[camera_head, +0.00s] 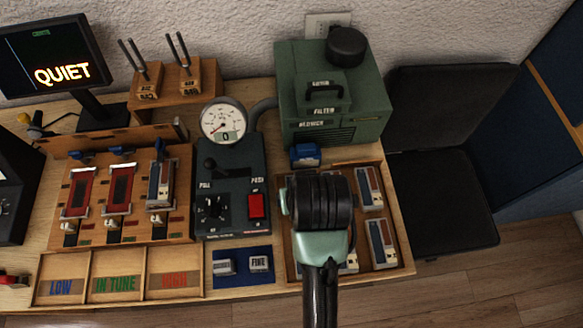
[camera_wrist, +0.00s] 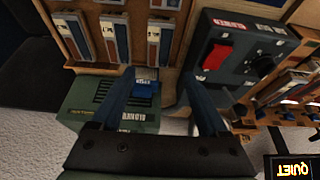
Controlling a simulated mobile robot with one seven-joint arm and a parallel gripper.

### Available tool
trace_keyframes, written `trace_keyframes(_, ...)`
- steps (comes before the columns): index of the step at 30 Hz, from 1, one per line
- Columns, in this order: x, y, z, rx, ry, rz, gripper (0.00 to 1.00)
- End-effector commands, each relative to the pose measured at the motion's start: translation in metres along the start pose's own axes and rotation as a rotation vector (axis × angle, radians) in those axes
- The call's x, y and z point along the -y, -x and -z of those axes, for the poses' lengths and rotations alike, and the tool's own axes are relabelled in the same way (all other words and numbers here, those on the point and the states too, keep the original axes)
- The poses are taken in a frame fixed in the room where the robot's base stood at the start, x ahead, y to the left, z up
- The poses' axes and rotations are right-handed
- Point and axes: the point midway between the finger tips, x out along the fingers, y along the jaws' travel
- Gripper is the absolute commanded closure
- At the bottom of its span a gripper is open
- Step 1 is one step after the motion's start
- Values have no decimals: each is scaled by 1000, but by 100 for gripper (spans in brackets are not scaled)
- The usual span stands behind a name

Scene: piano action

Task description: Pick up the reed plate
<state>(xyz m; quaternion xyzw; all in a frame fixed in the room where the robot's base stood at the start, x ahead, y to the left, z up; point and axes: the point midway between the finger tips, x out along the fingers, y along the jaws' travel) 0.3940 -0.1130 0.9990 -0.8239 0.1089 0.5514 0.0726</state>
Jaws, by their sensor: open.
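Several reed plates, grey-white and blue with a red-brown mark, lie in a wooden tray (camera_head: 408,268) at the right of the bench. Two show clearly in the head view, a back right reed plate (camera_head: 370,187) and a front right reed plate (camera_head: 381,241); my arm hides others. In the wrist view reed plates (camera_wrist: 114,40) lie in their slots at top left. Another reed plate (camera_head: 160,186) sits in the rack at left. My gripper (camera_wrist: 158,80) is open and empty, its two fingers apart. In the head view my arm hides the fingertips.
A green blower box (camera_head: 345,105) stands behind the tray, with a small blue block (camera_head: 305,155) at its front. The dark control box (camera_head: 230,185) with a gauge and red switch stands left of the tray. A three-bin tray (camera_head: 165,296) lies front left.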

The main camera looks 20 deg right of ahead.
Motion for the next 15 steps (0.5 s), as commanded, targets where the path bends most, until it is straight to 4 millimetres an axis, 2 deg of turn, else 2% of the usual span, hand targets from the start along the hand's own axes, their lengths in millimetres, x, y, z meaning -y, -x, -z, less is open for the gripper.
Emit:
trace_keyframes(9,0,-56,-2,4,0,0,22)
trace_keyframes(15,0,-74,-1,0,0,0,22)
